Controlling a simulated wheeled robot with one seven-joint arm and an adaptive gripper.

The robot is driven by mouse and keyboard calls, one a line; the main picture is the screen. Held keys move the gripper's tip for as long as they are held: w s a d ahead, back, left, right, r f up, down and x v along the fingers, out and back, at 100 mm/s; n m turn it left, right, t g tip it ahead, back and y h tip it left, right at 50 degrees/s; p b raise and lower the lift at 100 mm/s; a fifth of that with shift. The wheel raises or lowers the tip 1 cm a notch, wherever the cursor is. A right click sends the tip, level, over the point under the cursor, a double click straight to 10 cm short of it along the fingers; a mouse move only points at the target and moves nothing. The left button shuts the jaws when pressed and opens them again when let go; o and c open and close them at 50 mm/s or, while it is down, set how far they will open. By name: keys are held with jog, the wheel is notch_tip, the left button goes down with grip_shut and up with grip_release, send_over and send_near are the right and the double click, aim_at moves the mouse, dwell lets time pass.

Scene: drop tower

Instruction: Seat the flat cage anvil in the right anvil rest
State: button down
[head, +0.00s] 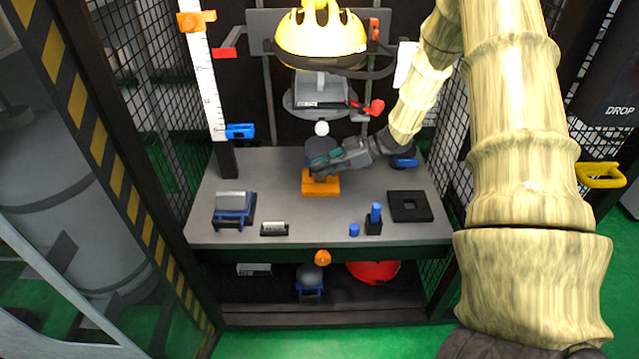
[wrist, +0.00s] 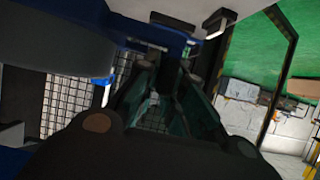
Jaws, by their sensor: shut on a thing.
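My gripper (head: 318,169) reaches in from the right and is shut on a dark blue-grey rounded piece (head: 319,149) over the middle of the table. In the wrist view a dark blue-grey body (wrist: 60,45) and a blue bar (wrist: 150,35) lie ahead of the fingers; its full shape is hidden. A blue cage with a flat grey top (head: 234,203) stands on a dark base at the table's left. A black square plate with an opening (head: 409,206) lies at the right and looks empty. I cannot tell which piece is the flat cage anvil.
An orange block (head: 320,184) is just below my gripper. A blue cylinder in a black holder (head: 375,218), a blue cap (head: 354,230) and a small black-and-white box (head: 274,229) stand near the front edge. A yellow helmet (head: 321,40) hangs above; mesh walls flank the table.

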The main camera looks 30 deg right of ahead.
jog(key=shift+w+a+r, duration=0.15)
jog(key=shift+a, duration=0.1)
jog(key=shift+f, duration=0.25)
jog(key=shift+f+b, duration=0.9)
jog(key=shift+f, duration=3.65)
jog(key=c, duration=1.5)
grip_release()
jog(key=shift+f, duration=0.2)
